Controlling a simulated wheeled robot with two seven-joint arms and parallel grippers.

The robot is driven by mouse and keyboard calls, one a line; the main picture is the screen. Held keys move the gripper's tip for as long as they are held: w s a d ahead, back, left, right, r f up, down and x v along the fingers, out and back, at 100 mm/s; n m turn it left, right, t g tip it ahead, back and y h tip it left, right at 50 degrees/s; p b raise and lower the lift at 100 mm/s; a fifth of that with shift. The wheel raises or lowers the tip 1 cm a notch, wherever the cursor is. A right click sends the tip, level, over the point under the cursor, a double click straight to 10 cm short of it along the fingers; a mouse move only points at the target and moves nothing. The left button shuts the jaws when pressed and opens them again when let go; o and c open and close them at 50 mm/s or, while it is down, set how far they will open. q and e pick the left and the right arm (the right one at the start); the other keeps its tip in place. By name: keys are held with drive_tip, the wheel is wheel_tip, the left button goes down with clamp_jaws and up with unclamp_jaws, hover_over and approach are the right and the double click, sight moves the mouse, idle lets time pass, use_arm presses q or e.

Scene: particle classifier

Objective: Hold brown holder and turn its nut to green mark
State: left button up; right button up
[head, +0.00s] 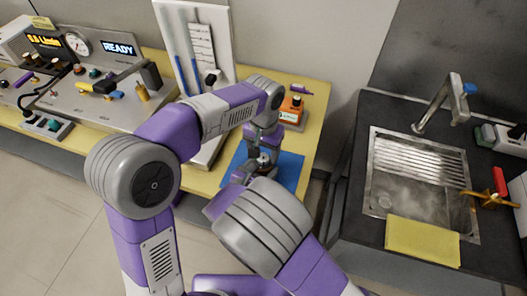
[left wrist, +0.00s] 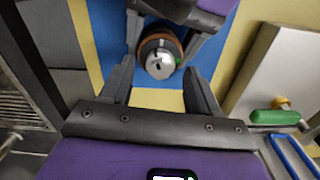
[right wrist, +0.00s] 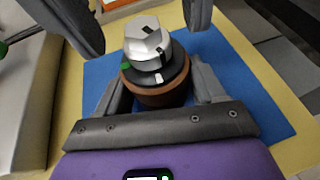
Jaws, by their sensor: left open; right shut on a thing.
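The brown holder (right wrist: 155,97) stands upright on a blue mat, with a black collar and a silver nut (right wrist: 147,42) on top. A green mark (right wrist: 125,66) is at the collar's left side in the right wrist view; a white mark is at its front. The nut carries dark marks on its top and side. My right gripper (right wrist: 157,80) is shut on the brown holder, one finger on each side. My left gripper (left wrist: 161,68) is open above, its fingers apart on both sides of the nut. In the head view the holder is mostly hidden by my arms.
The blue mat (head: 287,172) lies on a yellow bench. An orange device (head: 292,108) stands behind it, and a white panel stand (head: 199,40) is to the left. A sink (head: 425,175) with a yellow cloth (head: 422,241) is on the separate dark counter at right.

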use_arm(q)
drive_tip(key=shift+f, duration=0.45)
drive_tip(key=shift+c, duration=0.2)
drive_tip(key=c, duration=1)
drive_tip(key=shift+m, duration=0.3)
